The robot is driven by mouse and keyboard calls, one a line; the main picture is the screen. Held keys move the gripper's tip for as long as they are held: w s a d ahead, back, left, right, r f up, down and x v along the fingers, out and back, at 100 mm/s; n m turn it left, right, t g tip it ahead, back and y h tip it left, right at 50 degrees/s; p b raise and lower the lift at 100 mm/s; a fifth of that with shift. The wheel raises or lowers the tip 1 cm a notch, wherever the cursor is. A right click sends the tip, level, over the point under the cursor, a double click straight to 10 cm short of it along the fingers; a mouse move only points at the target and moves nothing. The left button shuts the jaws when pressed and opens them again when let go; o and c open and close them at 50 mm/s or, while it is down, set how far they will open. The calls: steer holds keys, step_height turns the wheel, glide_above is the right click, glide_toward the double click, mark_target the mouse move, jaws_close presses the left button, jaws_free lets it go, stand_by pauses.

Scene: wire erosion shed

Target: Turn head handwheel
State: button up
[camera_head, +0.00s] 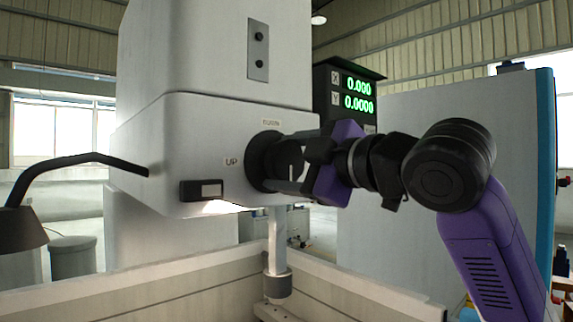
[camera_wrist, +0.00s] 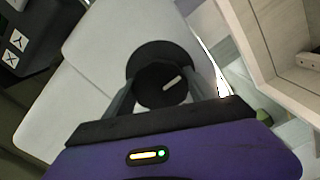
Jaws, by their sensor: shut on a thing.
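The head handwheel (camera_head: 262,160) is a round black knob with a wider black disc behind it, on the face of the white machine head (camera_head: 200,150). The word "UP" is printed to its left. My gripper (camera_head: 285,163) reaches in from the right and is shut on the handwheel, one finger above and one below. In the wrist view the handwheel (camera_wrist: 162,84) sits between the two fingers, and a short white mark on its face points toward the upper right. The far side of the handwheel is hidden.
A readout (camera_head: 350,95) shows X 0.000 and Y 0.0000 behind my wrist. A pale tank wall (camera_head: 170,285) runs below the head. A grey cabinet (camera_head: 410,180) stands behind my arm.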

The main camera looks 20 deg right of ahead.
steer(key=shift+n, duration=0.8)
steer(key=o, duration=1.4)
steer(key=b+v, duration=0.1)
steer(key=v, duration=0.6)
steer(key=shift+s, duration=0.35)
steer(key=shift+d, duration=0.1)
